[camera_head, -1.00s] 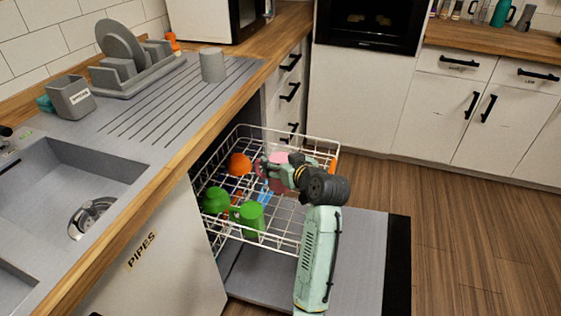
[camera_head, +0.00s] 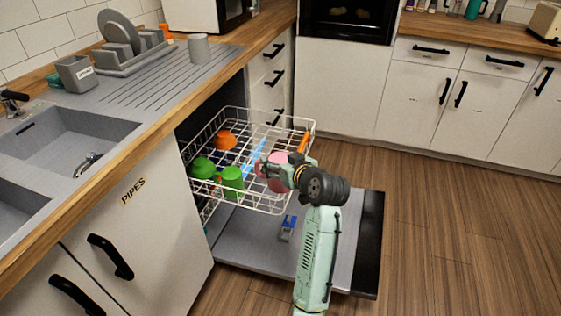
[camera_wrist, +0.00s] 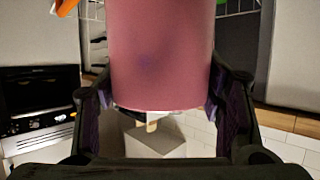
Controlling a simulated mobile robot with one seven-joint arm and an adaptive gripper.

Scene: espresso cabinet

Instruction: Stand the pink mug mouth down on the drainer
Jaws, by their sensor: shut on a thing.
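The pink mug (camera_head: 276,184) is at the right front part of the white dishwasher basket in the head view. My gripper (camera_head: 270,172) is shut on it. In the wrist view, the mug (camera_wrist: 160,55) fills the upper middle between my gripper's fingers (camera_wrist: 160,110). Its mouth cannot be made out, and I cannot tell whether it is clear of the basket. The grooved grey drainer (camera_head: 165,88) lies beside the sink on the counter, up and to the left of my gripper. A grey cup (camera_head: 199,48) stands at its far end.
The pulled-out basket (camera_head: 268,207) holds green mugs (camera_head: 232,179), an orange bowl (camera_head: 225,140) and other items. The dishwasher door (camera_head: 335,240) lies open below. A grey plate rack (camera_head: 150,62) and a grey caddy (camera_head: 77,74) stand behind the drainer. The counter's wooden edge (camera_head: 150,137) runs between basket and drainer.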

